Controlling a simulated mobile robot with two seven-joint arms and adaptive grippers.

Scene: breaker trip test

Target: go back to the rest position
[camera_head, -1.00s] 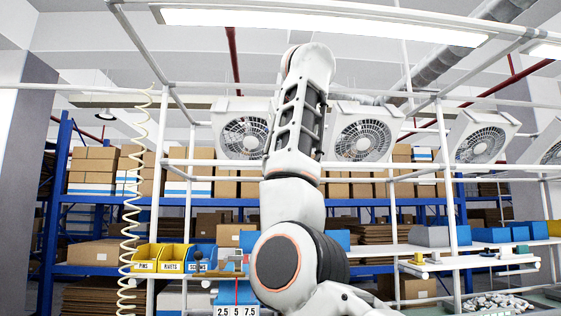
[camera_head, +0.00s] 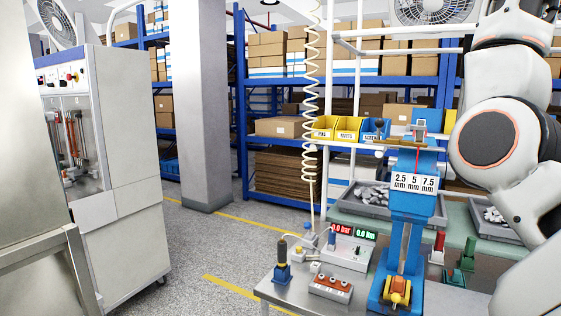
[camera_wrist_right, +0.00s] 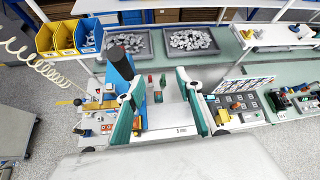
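My right gripper (camera_wrist_right: 160,76) shows in the right wrist view with its two teal fingers spread apart. My left gripper is in neither view now. The blue press (camera_head: 410,200) with the 2.5, 5 and 7.5 mm label stands on the bench left of my arm. It also shows in the wrist view (camera_wrist_right: 154,90), left of centre.
A grey cabinet (camera_head: 130,200) with switches stands at the left. A control box (camera_head: 347,250) with red and green displays sits on the bench. Yellow bins (camera_head: 325,128) and a coiled hose (camera_head: 310,100) are behind. Open floor (camera_head: 190,250) lies between cabinet and bench.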

